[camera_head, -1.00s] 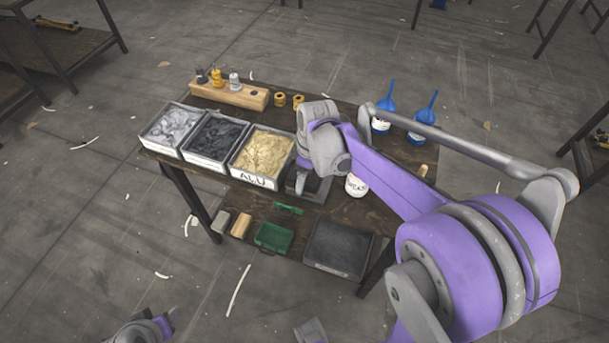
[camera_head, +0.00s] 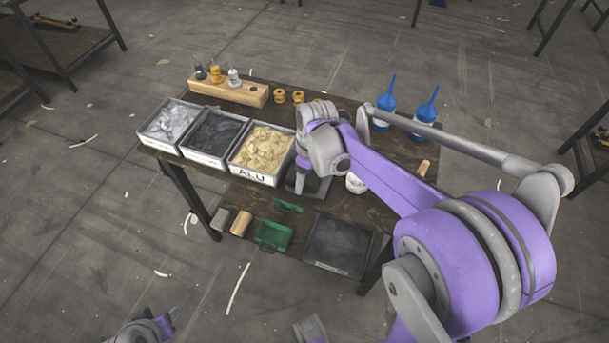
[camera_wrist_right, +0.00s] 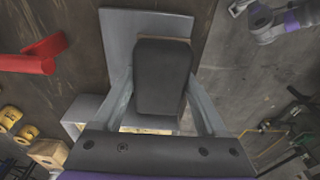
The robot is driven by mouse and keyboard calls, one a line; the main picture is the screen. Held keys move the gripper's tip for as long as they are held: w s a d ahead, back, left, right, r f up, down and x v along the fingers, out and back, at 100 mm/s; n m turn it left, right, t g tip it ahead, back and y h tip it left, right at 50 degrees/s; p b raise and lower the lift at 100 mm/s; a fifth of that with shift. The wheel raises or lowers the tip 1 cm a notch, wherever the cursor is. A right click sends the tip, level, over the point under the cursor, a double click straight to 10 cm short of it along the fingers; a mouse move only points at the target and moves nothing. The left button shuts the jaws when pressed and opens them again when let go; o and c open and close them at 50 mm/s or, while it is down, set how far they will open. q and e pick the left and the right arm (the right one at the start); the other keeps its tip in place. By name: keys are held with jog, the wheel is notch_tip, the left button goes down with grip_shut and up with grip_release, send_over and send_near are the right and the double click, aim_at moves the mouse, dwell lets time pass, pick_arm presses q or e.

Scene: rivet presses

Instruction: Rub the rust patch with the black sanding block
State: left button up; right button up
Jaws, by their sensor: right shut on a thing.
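My right gripper (camera_wrist_right: 163,95) is shut on the black sanding block (camera_wrist_right: 163,78), which sits between its two fingers. Behind the block in the wrist view is a flat grey plate (camera_wrist_right: 120,28); whether the block touches it I cannot tell. In the head view my right gripper (camera_head: 299,185) is low over the plate (camera_head: 321,187), just right of the ALU bin. The block is hidden there by my gripper and wrist. I cannot make out the rust patch in either view. Part of my left arm, near its gripper (camera_head: 165,322), shows at the bottom edge.
Three bins stand left of the plate, the ALU bin (camera_head: 256,180) nearest. A white pot (camera_head: 356,184) stands close on the right, partly behind my arm. Blue bottles (camera_head: 424,115) stand at the back right. A red object (camera_wrist_right: 30,60) shows in the wrist view.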

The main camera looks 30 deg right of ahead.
aim_at(291, 171)
jog(key=shift+w+a+r, duration=0.1)
jog(key=shift+w+a, duration=0.8)
jog(key=shift+w, duration=0.15)
jog(key=shift+w+a+r, duration=0.1)
jog(key=shift+w+a, duration=0.15)
jog(key=shift+w, duration=0.05)
jog(key=c, duration=0.4)
grip_shut()
jog(key=shift+s+d+f, duration=0.2)
jog(key=shift+s+d, duration=0.3)
jog(key=shift+s, duration=0.1)
jog(key=shift+s+d, duration=0.7)
jog(key=shift+s, duration=0.1)
jog(key=shift+r, duration=0.2)
jog(key=shift+r+p, duration=2.2)
jog(key=shift+r, duration=0.65)
jog(key=shift+r, duration=0.1)
